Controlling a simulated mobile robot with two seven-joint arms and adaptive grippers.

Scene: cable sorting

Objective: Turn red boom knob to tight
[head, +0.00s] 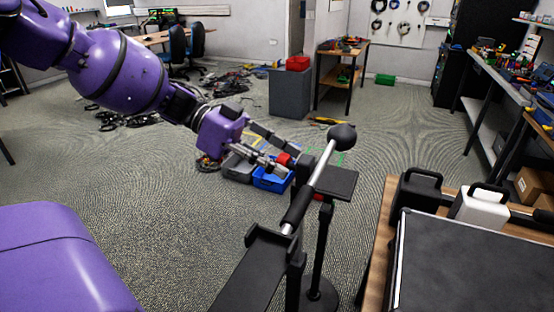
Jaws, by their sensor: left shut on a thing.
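The red boom knob (284,159) shows as a small red piece between the fingers of my left gripper (287,161), which is shut on it. The fingers hide part of the knob, and its turn position cannot be read. The knob sits beside the black clamp of a boom stand (320,250). A silver boom rod (325,165) runs up and to the right from a black grip to a black ball end (342,137). My right gripper is not in view.
Grey and blue bins (271,180) stand on the floor behind the gripper. A wooden table (380,235) with black and white cases is at the right. A grey cabinet (289,95) with a red box stands further back. Cables lie on the floor at the back left.

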